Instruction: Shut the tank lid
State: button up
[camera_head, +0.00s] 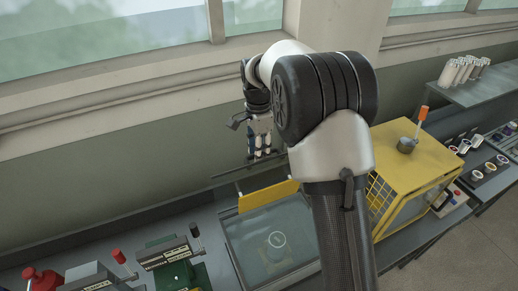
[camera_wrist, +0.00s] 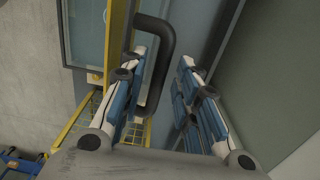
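The tank (camera_head: 228,239) is a grey open basin with clear liquid and a pale ring-shaped item inside, at bottom centre of the head view. A yellow panel (camera_head: 268,195) stands at its back edge, below a thin dark bar; it looks like part of the raised lid. My gripper (camera_head: 262,153) is above and behind this panel, near the wall. In the wrist view my gripper (camera_wrist: 163,58) is open, with a dark curved handle (camera_wrist: 168,45) between or just beyond its fingers. Contact cannot be told. My arm hides the tank's right side.
A yellow cage (camera_head: 420,155) with an orange-topped knob stands right of the tank. Lever-fitted machines (camera_head: 165,255) stand on the left. The wall (camera_head: 110,185) and window sill are close behind my gripper. White cylinders (camera_head: 462,72) stand on a shelf at far right.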

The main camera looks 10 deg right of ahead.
grip_shut()
dwell(0.4)
